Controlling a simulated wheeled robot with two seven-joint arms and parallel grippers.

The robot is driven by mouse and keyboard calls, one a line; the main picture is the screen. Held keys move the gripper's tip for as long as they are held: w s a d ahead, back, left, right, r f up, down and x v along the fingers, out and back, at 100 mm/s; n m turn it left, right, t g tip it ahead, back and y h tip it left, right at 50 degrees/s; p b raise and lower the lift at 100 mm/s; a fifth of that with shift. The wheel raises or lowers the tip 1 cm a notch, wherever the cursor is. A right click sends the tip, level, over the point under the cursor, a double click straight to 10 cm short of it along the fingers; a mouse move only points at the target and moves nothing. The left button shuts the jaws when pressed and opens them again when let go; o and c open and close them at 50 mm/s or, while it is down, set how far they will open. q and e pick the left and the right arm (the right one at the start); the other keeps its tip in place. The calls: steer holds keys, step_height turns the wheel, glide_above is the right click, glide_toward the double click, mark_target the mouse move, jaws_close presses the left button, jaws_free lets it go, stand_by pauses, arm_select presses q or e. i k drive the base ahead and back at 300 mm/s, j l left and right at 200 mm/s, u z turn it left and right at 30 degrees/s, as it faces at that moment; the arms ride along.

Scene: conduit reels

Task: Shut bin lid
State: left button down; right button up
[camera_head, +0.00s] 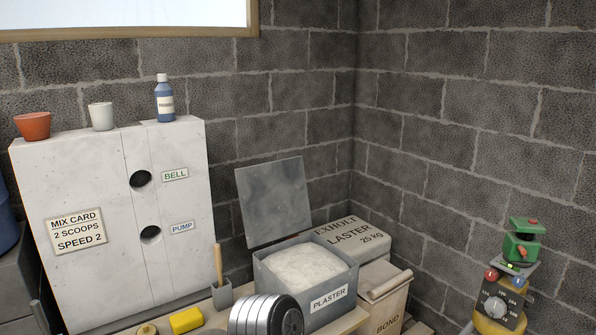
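The grey bin (345,290) labelled PLASTER stands on a bench at lower centre, filled with pale powder (303,267). Its flat grey lid (273,203) stands open, raised at the back of the bin and leaning slightly backward. The bin's mouth is uncovered. Neither of my grippers shows in the head view.
A ribbed silver object (258,314) partly hides the bin's front left. Bags (378,312) stand at the right. A white cabinet (100,220) is at left, a green-topped machine (524,242) at right.

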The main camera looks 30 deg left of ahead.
mark_target(274, 199)
steer(key=i+l+u, duration=0.95)
steer(key=j, duration=0.1)
